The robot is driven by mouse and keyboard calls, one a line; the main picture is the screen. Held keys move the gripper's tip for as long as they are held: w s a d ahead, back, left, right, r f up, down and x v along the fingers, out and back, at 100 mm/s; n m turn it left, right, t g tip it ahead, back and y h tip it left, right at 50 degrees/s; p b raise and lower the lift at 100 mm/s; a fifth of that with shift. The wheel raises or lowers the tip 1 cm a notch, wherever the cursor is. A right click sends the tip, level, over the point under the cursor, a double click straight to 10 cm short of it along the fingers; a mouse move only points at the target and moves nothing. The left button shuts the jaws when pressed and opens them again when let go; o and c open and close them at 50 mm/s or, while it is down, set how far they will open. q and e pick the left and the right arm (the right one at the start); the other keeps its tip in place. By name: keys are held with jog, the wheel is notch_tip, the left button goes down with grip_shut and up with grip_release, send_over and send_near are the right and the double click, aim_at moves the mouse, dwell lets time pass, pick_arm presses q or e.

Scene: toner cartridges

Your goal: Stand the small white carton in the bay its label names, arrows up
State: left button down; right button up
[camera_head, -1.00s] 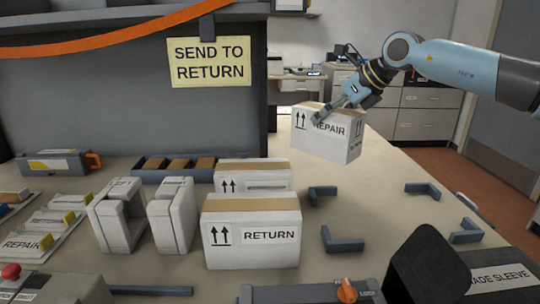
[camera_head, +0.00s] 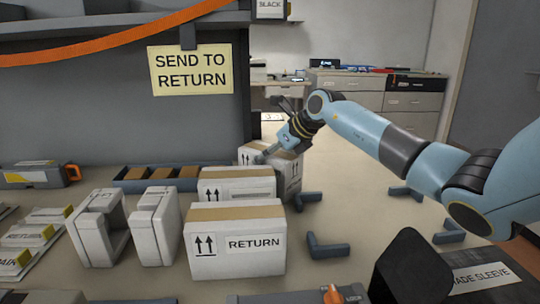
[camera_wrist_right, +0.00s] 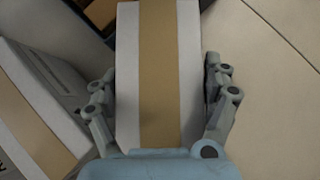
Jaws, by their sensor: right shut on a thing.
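The white carton (camera_head: 291,172) with a tan tape strip is held by my right gripper (camera_head: 280,148). It stands upright at the back, just behind another white carton, which hides part of it. I cannot tell whether it touches the table. Its REPAIR label is not readable now. In the right wrist view the held carton (camera_wrist_right: 187,60) lies between the two fingers of the right gripper (camera_wrist_right: 162,95). A RETURN carton (camera_head: 236,255) stands in front with arrows up, and a second carton (camera_head: 237,188) stands behind it. My left gripper is not in view.
A yellow SEND TO RETURN sign (camera_head: 191,70) hangs on the grey panel. Grey corner brackets (camera_head: 327,248) mark a clear area of table at the right. Two white blocks (camera_head: 156,225) and a tray of brown boxes (camera_head: 150,178) are at the left.

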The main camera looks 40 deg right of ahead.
jog(key=shift+r, duration=0.1)
jog(key=shift+f, duration=0.2)
jog(key=o, duration=1.4)
